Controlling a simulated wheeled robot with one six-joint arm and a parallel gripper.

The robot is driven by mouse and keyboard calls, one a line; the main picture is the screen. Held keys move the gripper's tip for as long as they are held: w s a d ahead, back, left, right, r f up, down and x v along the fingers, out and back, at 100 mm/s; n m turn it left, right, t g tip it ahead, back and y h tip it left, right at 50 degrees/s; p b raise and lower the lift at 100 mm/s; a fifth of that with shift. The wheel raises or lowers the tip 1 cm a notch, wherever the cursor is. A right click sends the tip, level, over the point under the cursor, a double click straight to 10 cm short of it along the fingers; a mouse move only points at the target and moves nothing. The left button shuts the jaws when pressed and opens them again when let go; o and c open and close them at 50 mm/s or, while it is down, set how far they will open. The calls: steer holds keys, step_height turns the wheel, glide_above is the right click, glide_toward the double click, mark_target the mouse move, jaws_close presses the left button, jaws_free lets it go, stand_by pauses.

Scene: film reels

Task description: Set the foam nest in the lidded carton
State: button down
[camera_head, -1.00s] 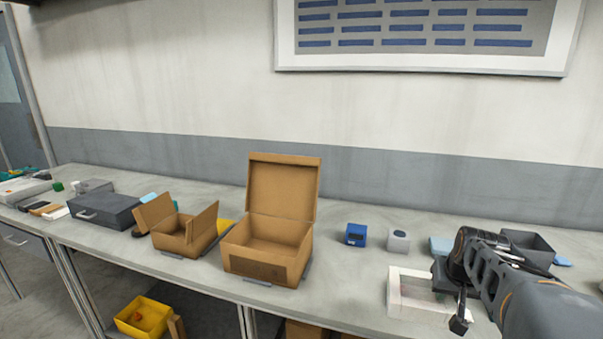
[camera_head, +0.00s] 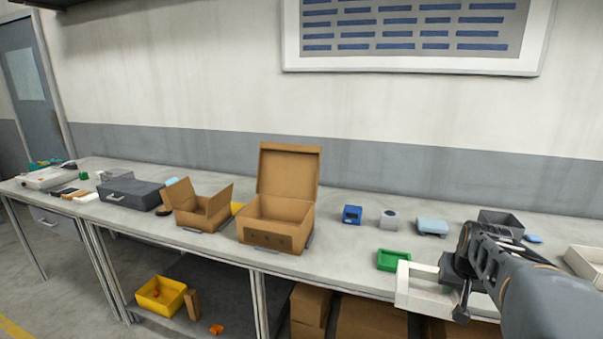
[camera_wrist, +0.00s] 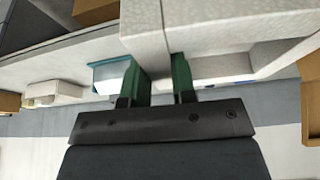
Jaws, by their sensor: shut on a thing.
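The foam nest (camera_head: 404,293) is a white, open, frame-like block. My gripper (camera_head: 458,278) is shut on one of its walls and holds it at the front edge of the bench, right of the cartons. In the wrist view the green fingers (camera_wrist: 161,78) close on the pale foam nest (camera_wrist: 140,18), which fills the top of the picture. The lidded carton (camera_head: 270,233) is brown cardboard and stands on the bench left of my gripper, its lid (camera_head: 288,172) raised upright at the back. Its floor is largely hidden by the front wall.
A smaller carton with open flaps (camera_head: 200,217) stands left of the lidded one. Bare bench (camera_head: 340,255) lies between carton and green tray.

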mark_target(433, 287)
steer(key=w+f, duration=0.1)
steer(key=f, duration=0.1)
steer(key=w+a+f, duration=0.1)
steer(key=w+f, duration=0.1)
steer(key=w+a+f+p, duration=0.1)
steer(key=shift+w+a+f, duration=0.2)
steer(key=shift+a+f, duration=0.05)
steer(key=shift+f, duration=0.15)
steer(key=s+a+f+n+p, duration=0.1)
steer(key=s+a+f+n, duration=0.1)
steer(key=a+f, duration=0.5)
steer(key=s+a+f+n+y+p, duration=0.1)
steer(key=s+a+f+n, duration=0.1)
steer(key=a+f, duration=0.6)
step_height(433, 287, down, 6)
steer(key=shift+a+r+y+p, duration=0.1)
steer(key=shift+a+y+p, duration=0.2)
steer(key=shift+s+a, duration=0.1)
